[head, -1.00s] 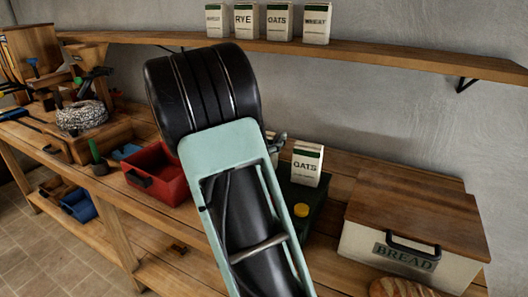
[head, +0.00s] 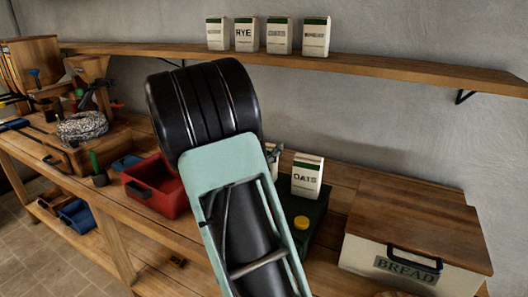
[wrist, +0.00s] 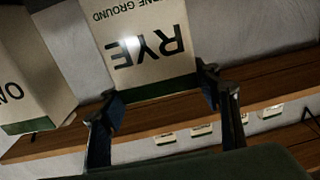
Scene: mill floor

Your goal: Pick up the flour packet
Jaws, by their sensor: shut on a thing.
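A cream flour packet lettered RYE (wrist: 150,50), with a green band, fills the top middle of the wrist view, upside down. My gripper (wrist: 162,92) is shut on it, one finger on each side of the green-banded end. In the head view my own arm hides most of the gripper and the held packet. A second packet, lettered OATS (head: 307,177), stands upright on the bench just right of my gripper. It also shows at the left of the wrist view (wrist: 30,85), apart from the held packet.
A wall shelf (head: 400,75) carries several packets. A dark green object (head: 317,208) with a yellow cap is by the OATS packet. A BREAD box (head: 400,225) stands right, a red bin (head: 155,190) left. Bare bench lies behind the BREAD box.

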